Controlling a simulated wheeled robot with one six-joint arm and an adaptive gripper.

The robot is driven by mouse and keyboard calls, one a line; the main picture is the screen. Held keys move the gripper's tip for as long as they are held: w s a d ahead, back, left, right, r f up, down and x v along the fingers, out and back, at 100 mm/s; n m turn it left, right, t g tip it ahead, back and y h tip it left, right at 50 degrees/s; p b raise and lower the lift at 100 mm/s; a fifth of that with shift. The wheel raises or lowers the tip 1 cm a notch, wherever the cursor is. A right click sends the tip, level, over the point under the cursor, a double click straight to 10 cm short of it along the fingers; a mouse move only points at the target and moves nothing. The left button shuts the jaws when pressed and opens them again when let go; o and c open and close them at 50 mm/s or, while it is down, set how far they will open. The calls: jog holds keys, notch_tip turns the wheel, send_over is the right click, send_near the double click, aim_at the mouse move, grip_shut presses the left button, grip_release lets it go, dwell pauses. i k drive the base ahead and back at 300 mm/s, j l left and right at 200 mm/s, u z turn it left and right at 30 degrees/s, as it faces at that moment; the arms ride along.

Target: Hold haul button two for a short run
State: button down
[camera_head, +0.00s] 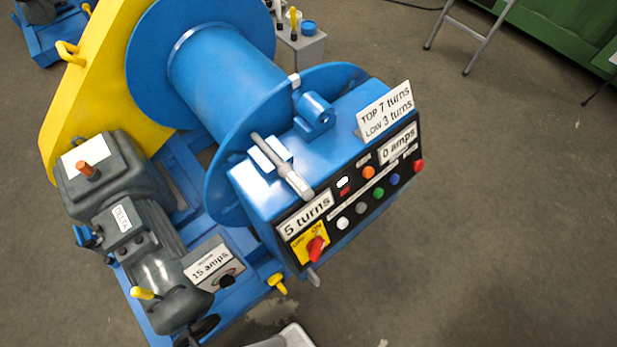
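The blue control box (262,192) of a winch stands at centre, its black sloped panel facing lower right. A row of round buttons runs up it: white (342,223), grey (361,208), green (378,193), blue (394,179) and red (418,166). Their small lettering is too fine to read, so I cannot tell which is haul button two. A turns sign (304,215) reads "5 turns" and an amps sign (398,145) reads "0 amps". A red rotary switch (316,247) sits on a yellow OFF/ON plate. My gripper is not in view.
A blue drum (215,75) stands behind the box, beside a yellow guard (85,75). A grey motor (155,255) lies at lower left, near a "15 amps" sign (209,262). A limit sign (385,110) reads "TOP 7 turns, LOW 3 turns".

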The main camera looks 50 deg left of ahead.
aim_at(342, 222)
jog(key=k+l+u, duration=0.15)
jog(key=u, duration=0.2)
jog(key=k+u, duration=0.2)
jog(key=u, duration=0.15)
jog(key=k+l+u, duration=0.1)
jog(key=u, duration=0.2)
jog(key=k, duration=0.1)
